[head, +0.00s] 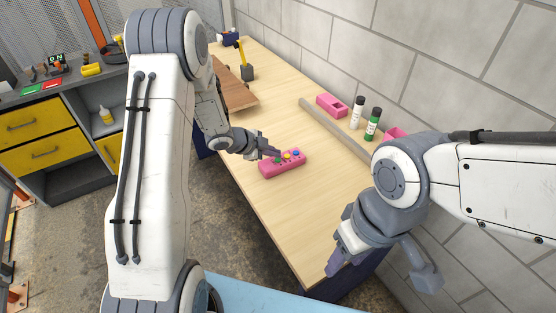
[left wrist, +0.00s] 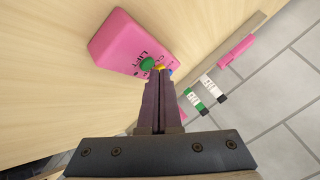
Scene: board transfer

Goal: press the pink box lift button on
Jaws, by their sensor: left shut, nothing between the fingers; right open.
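The pink box (head: 285,168) lies on the wooden table, with a row of coloured buttons on top. In the left wrist view the pink box (left wrist: 116,38) carries the printed word LIFT beside a green button (left wrist: 147,64). A yellow button (left wrist: 160,67) and a blue one sit farther along, partly hidden by my fingers. My left gripper (head: 275,154) is shut and empty, its tips at the box's buttons, close to the green one; I cannot tell whether they touch. My right gripper (head: 333,265) hangs open near the table's front right, away from the box.
A grey rail (head: 335,127) runs along the table toward the wall. Behind it stand a white bottle (head: 356,113), a green one (head: 373,124) and a pink block (head: 331,104). A brown board (head: 238,92) lies farther back. The table (head: 285,215) is bare in front of the box.

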